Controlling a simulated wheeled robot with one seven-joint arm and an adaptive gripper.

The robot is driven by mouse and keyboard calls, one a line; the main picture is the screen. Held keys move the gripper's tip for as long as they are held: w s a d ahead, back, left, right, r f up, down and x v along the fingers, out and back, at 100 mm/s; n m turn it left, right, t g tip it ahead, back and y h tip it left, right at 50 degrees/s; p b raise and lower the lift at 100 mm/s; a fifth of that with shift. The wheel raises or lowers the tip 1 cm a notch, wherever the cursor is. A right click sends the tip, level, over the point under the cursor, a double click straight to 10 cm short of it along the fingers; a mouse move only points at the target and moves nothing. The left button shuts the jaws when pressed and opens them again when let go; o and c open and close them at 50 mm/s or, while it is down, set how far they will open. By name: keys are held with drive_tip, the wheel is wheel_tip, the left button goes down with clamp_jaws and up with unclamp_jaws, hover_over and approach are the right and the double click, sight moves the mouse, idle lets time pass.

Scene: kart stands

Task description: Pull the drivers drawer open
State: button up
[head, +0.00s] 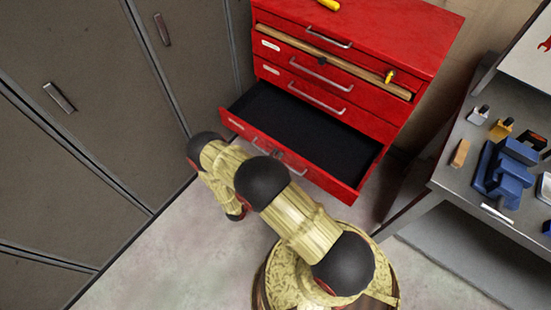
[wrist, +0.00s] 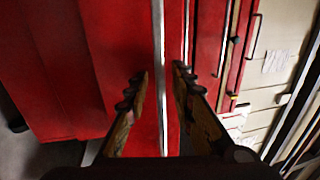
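The red tool cabinet (head: 390,125) stands at the back in the head view. Its lowest visible drawer (head: 330,180) is pulled well out, with a black, empty-looking inside. Its silver handle (head: 294,171) is partly hidden by my arm. The drawer labels are too small to read, so I cannot tell which is the drivers drawer. In the wrist view my gripper (wrist: 160,74) is open, its two fingers apart on either side of a long silver bar or edge (wrist: 158,35) in front of red panels. Whether they touch it is unclear. In the head view my fingers cannot be made out.
Grey lockers (head: 75,150) line the left. A workbench (head: 455,185) on the right bears blue blocks (head: 508,165) and small parts. A wooden strip (head: 335,58) spans the cabinet's upper front. A yellow-handled tool (head: 329,5) lies on top. Clear floor (head: 160,260) shows at lower left.

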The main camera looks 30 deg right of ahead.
drive_tip(key=v, duration=1.2)
idle(0.4)
